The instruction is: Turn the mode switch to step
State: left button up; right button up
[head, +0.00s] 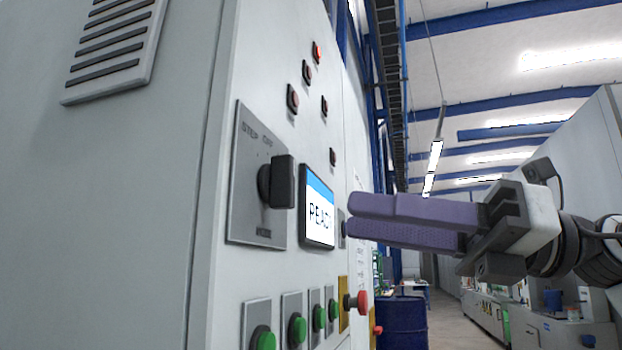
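The mode switch (282,182) is a black knob on a grey plate (247,142) fixed to the cabinet front. The plate carries the words STEP at upper left, ON or a like word at the top, and MODE below. Which way the knob points is hard to tell from this angle. My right gripper (350,217) comes in from the right with two purple fingers, one above the other. Its tips are to the right of the switch, apart from it, near the screen's right edge in the picture. A narrow gap shows between the fingers, with nothing visible in it. My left gripper is not in view.
Small dark red lamps (293,98) sit above. A blue drum (402,322) stands beyond.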

aim_at(294, 168)
jog(key=s+d+r+n+t+h, duration=0.2)
jog(key=s+d+r+t+h, duration=0.1)
jog(key=s+r, duration=0.15)
jog(key=x, duration=0.7)
jog(key=r+x, duration=0.1)
jog(key=x, duration=0.2)
jog(key=shift+a+p, duration=0.25)
jog(key=shift+p, duration=0.15)
grip_shut()
